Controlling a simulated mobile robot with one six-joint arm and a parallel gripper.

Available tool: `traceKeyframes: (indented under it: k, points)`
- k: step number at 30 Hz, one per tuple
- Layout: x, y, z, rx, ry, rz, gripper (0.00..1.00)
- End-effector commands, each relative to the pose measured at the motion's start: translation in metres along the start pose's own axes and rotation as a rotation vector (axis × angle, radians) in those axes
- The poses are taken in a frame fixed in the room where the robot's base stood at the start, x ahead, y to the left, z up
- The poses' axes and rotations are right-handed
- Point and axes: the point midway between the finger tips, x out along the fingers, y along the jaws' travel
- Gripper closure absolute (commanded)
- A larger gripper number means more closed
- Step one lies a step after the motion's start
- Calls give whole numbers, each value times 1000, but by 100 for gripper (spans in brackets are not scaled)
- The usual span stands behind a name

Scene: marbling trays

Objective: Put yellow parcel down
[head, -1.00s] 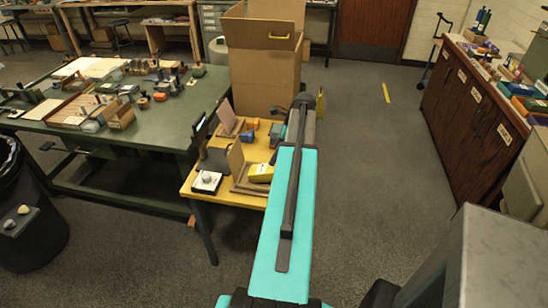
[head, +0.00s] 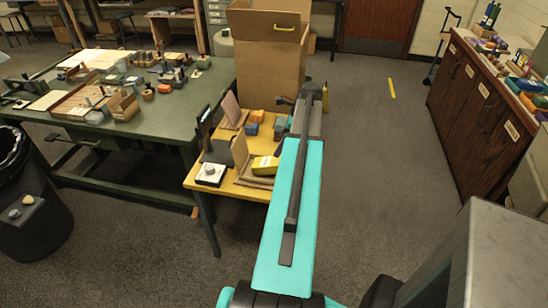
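A narrow olive-yellow piece (head: 325,97) shows just right of the far dark end of my arm. Most of it is hidden by the arm, so I cannot tell whether it is the yellow parcel or whether it is held. My gripper's fingers are hidden behind my arm, which reaches over the right side of the yellow table.
The yellow table (head: 227,188) also holds a white box with a knob (head: 210,173), upright boards and small blue and orange blocks. A tall open carton (head: 265,65) stands behind it. A crowded green workbench (head: 150,130) is at left.

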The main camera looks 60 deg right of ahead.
Motion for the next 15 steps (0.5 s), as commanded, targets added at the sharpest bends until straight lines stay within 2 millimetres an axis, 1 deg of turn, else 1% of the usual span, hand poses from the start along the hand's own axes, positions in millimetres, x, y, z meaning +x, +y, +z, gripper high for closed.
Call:
traceKeyframes:
  k: [1,5,15]
  points:
    - [4,0,-1,-1,0,-1,25]
    - [4,0,-1,-1,-1,-3,25]
    - [-4,6,2,-1,0,-2,25]
